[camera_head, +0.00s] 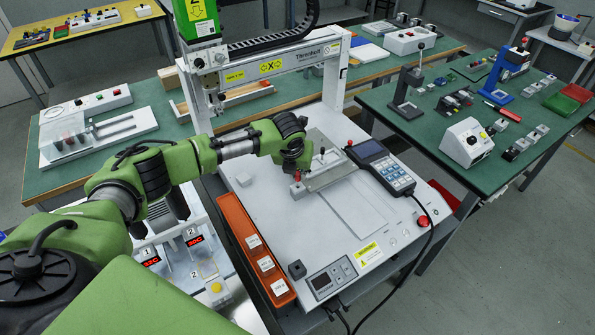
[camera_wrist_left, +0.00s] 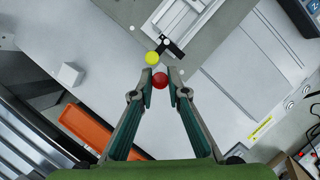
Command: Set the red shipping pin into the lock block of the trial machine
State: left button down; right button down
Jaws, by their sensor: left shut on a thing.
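The red shipping pin shows its round red head (camera_wrist_left: 160,82) between my left fingertips in the left wrist view. My left gripper (camera_wrist_left: 160,74) is shut on it; in the head view the gripper (camera_head: 297,168) is over the left end of the grey plate, with a bit of red (camera_head: 297,176) below it. The trial machine (camera_head: 290,232) is the white gantry machine with a green head. A yellow ball (camera_wrist_left: 152,58) and a dark bar (camera_wrist_left: 173,47) lie just beyond the fingertips. I cannot tell which part is the lock block or whether the pin's shaft is in it.
A hand-held controller (camera_head: 381,166) lies right of the grey plate (camera_head: 330,178). An orange tray (camera_head: 240,222) with white labelled boxes runs along the machine's left side. The gantry beam (camera_head: 290,62) stands behind my wrist. The machine's front deck is mostly clear.

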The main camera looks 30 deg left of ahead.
aim_at(297, 177)
pick_arm(q)
jog(key=shift+f+b, duration=0.55)
jog(key=shift+f, duration=0.95)
jog(key=c, duration=1.9)
grip_release()
jog(key=v, duration=1.2)
jog(key=shift+f, duration=0.1)
